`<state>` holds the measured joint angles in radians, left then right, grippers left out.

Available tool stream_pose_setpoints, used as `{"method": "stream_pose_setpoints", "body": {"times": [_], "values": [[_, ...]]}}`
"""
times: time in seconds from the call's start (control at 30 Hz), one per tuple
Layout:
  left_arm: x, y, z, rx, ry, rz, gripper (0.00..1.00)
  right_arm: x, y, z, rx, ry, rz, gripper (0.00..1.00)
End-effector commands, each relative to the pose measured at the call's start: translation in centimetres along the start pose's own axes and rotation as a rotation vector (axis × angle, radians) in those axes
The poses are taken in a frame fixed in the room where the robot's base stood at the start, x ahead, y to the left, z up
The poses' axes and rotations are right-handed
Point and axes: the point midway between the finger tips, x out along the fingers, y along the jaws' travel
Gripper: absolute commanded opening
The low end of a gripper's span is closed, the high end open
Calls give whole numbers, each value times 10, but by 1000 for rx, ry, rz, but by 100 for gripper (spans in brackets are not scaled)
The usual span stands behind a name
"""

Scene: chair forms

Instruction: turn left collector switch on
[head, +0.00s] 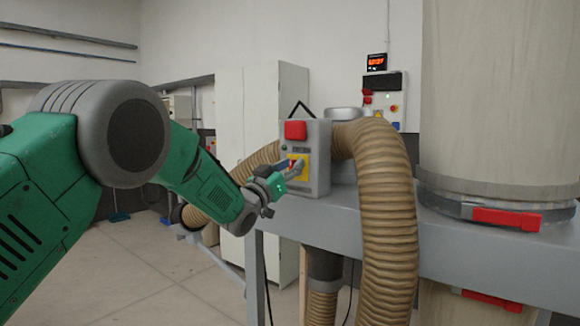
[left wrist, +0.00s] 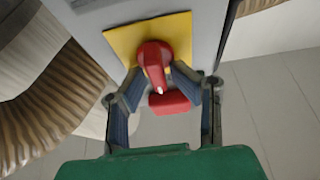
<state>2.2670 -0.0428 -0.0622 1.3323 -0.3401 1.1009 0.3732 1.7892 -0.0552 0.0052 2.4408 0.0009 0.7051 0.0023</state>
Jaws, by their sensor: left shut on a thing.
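The collector switch is a red rotary knob (left wrist: 156,64) on a yellow plate (left wrist: 122,41). It is on the front of a grey switch box (head: 321,150) that has a red part near its top. My left gripper (head: 290,168) reaches the yellow plate from the left. In the left wrist view, its two fingers (left wrist: 160,88) are on either side of the red knob, shut on it. A white mark shows on the knob. The knob's far side is partly hidden. My right gripper is not in view.
A ribbed tan hose (head: 385,215) curves down right of the box. A grey metal frame (head: 475,245) runs below it. A large pale bag (head: 485,90) with a red latch (head: 506,218) stands at the right. White cabinets (head: 245,105) stand behind. A control panel (head: 383,98) is on the wall.

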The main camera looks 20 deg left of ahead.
Motion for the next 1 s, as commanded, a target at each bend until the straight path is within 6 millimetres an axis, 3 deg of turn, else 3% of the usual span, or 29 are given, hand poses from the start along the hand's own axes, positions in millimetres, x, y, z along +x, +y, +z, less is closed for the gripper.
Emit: {"method": "stream_pose_setpoints", "body": {"times": [0.47, 1.0], "values": [[-2, -2, 2, 84, -2, 29, 0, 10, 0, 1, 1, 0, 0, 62], [-2, 2, 3, 517, -2, 207, 0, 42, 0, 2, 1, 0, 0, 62]]}}
